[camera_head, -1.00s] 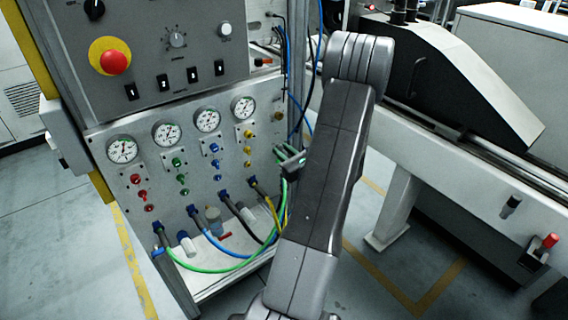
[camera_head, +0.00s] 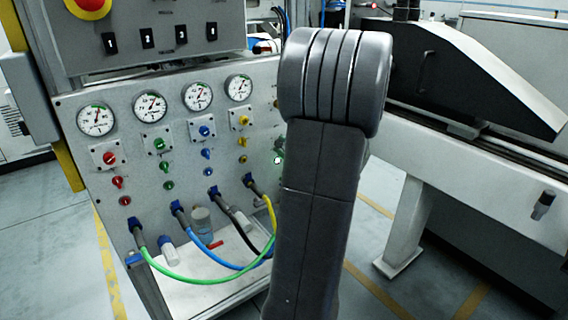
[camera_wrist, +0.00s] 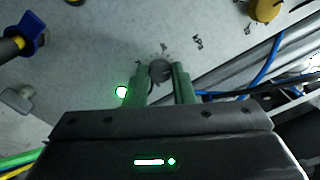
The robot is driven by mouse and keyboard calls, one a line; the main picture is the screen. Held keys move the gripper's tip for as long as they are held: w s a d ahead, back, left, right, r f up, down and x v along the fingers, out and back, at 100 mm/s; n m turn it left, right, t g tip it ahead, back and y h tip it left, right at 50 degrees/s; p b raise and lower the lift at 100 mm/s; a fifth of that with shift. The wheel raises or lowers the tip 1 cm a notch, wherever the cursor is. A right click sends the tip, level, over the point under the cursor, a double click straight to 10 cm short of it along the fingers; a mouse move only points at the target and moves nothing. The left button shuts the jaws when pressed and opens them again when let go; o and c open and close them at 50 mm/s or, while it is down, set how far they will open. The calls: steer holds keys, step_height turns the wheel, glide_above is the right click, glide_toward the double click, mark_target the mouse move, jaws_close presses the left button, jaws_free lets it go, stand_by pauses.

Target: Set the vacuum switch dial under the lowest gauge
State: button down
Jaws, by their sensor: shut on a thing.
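My gripper (camera_wrist: 160,88) has green fingers on both sides of a small grey dial (camera_wrist: 159,70) on the light panel and is shut on it. Marks are printed around this dial. In the head view my arm hides the dial and most of the gripper. Gauges stand in a row there: the leftmost (camera_head: 95,119) is lowest in the picture, then a second (camera_head: 150,106), a third (camera_head: 198,96) and a fourth (camera_head: 239,88). Their needle readings are too small to tell surely. Red (camera_head: 109,157), green (camera_head: 160,144), blue (camera_head: 205,131) and yellow (camera_head: 243,121) dials sit below them.
A lit lamp (camera_wrist: 121,92) glows beside the left finger. A yellow knob (camera_wrist: 266,10) is at upper right in the wrist view. Green (camera_head: 200,280), blue and yellow hoses loop in front of the panel. A grey machine (camera_head: 470,170) stands at right.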

steer(key=n+b, duration=0.1)
steer(key=b, duration=0.1)
steer(key=n+b, duration=0.1)
steer(key=b, duration=0.1)
steer(key=shift+f+n, duration=0.25)
steer(key=shift+n, duration=0.15)
steer(key=shift+r+n+b, duration=0.15)
steer(key=shift+n+b, duration=0.35)
steer(key=shift+b, duration=0.15)
steer(key=shift+r, duration=0.1)
steer(key=c, duration=1.2)
jaws_free()
steer(key=shift+c, duration=0.2)
steer(key=p+v, duration=0.2)
steer(key=v, duration=1.2)
steer(key=shift+p, duration=0.35)
steer(key=shift+a, duration=0.1)
